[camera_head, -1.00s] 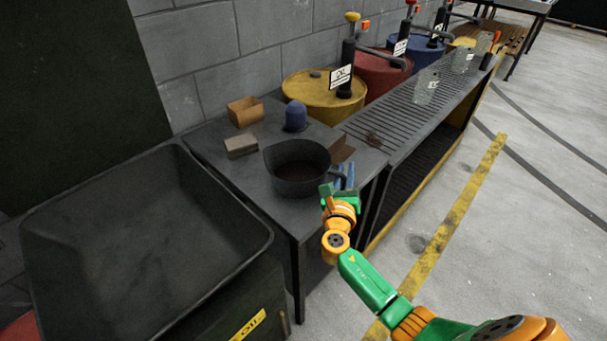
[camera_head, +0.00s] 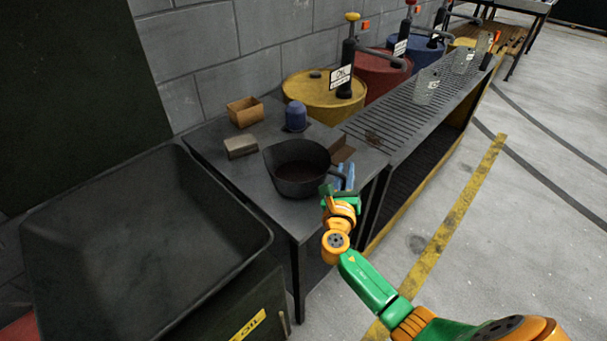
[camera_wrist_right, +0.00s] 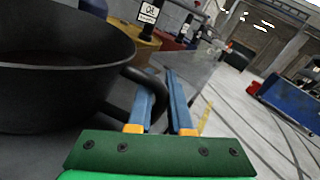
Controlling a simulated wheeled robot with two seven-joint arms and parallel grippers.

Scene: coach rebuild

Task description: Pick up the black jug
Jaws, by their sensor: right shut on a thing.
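The black jug (camera_head: 298,188) is a wide, dark, open vessel at the front right of the grey table. My right gripper (camera_head: 344,178) is at its right side, shut on the jug's handle. In the right wrist view the jug (camera_wrist_right: 60,90) fills the left side. Its curved handle (camera_wrist_right: 125,92) runs to the blue fingers of the gripper (camera_wrist_right: 162,100). The handle's far end is hidden behind the near finger. I cannot tell whether the jug's base is clear of the table. My left gripper is not in view.
Behind the jug on the table (camera_head: 215,160) are a blue rounded object (camera_head: 296,117), an orange-brown box (camera_head: 245,111) and a grey-brown block (camera_head: 240,147). A brown angled piece (camera_head: 341,150) is close right. A large black tray (camera_head: 130,255) stands left; a slatted bench (camera_head: 400,110) adjoins right.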

